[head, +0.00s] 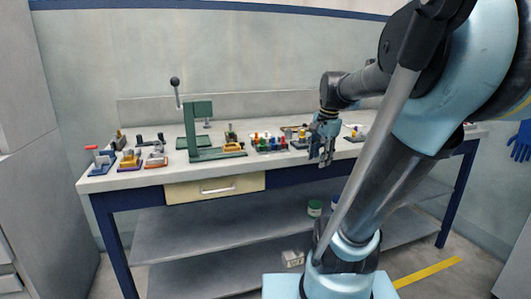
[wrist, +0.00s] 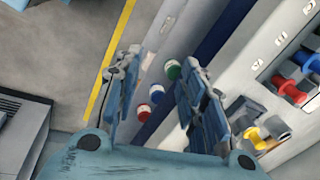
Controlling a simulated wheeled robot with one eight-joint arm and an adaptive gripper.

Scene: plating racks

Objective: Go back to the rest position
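My gripper (head: 322,155) hangs from the bent arm at the front edge of the workbench (head: 240,168), right of its middle in the head view. Its fingers point down. In the wrist view my gripper (wrist: 160,95) shows both blue fingers spread well apart. Nothing is between them; the floor, the lower shelf and small cans show through the gap, farther below. The rest position is not marked in either view.
A green lever press (head: 198,135) stands on the bench. A rack of coloured pieces (head: 270,143) lies left of my gripper; red and yellow pieces (wrist: 290,88) show beside the right finger. Cans (head: 314,208) stand on the lower shelf. A yellow line (head: 428,272) crosses the floor.

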